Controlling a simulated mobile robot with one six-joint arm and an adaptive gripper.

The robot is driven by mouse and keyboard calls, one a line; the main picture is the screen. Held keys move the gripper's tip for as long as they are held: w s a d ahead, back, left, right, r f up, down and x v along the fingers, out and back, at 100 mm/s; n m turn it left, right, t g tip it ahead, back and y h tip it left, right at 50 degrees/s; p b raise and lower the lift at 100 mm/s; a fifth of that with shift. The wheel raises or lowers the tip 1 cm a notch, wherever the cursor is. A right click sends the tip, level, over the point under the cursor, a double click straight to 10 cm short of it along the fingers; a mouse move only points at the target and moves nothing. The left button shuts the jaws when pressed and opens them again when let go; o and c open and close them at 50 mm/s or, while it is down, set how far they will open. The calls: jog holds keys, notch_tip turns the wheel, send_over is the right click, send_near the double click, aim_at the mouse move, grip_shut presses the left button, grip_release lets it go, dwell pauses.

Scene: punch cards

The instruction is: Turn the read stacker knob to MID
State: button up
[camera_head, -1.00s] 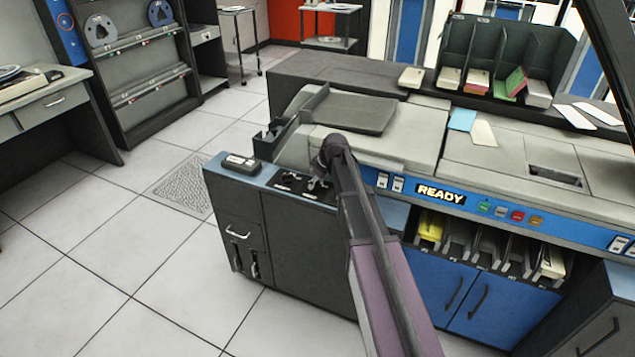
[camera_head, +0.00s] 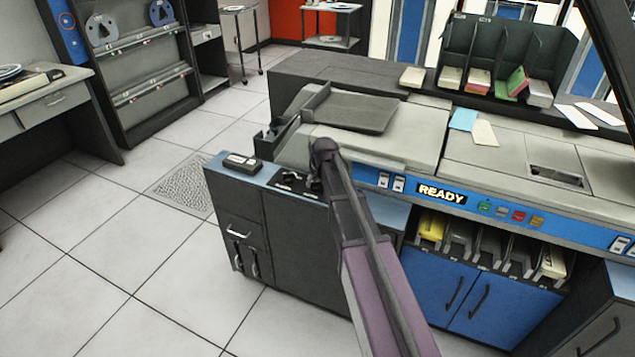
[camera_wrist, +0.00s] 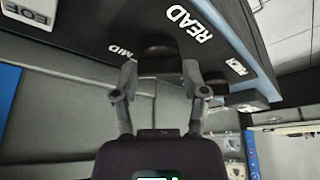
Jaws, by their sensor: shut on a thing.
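The read stacker knob (camera_wrist: 158,48) is a dark round knob on the black panel beside the white READ lettering in the wrist view. MID is printed on the panel next to it. My gripper (camera_wrist: 160,70) is shut on the knob, one finger at each side. Which mark the knob points to cannot be made out. In the head view my gripper (camera_head: 316,186) is at the control strip at the left end of the card machine, and my arm hides much of it there.
A second dark knob (camera_head: 291,177) sits just left of my gripper. A small dark box (camera_head: 240,162) lies on the blue top further left. The READY panel (camera_head: 442,194) and card pockets (camera_head: 490,242) are to the right. The floor in front is clear.

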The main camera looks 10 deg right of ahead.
jog(key=shift+s, duration=0.15)
jog(key=o, duration=1.2)
jog(key=shift+c, duration=0.2)
jog(key=s+f+m+g, duration=0.15)
jog(key=s+g, duration=0.35)
jog(key=s, duration=2.4)
notch_tip(320, 180, up, 13)
jog(key=p, duration=1.3)
jog(key=shift+w+h, duration=0.25)
jog(key=shift+h, duration=0.15)
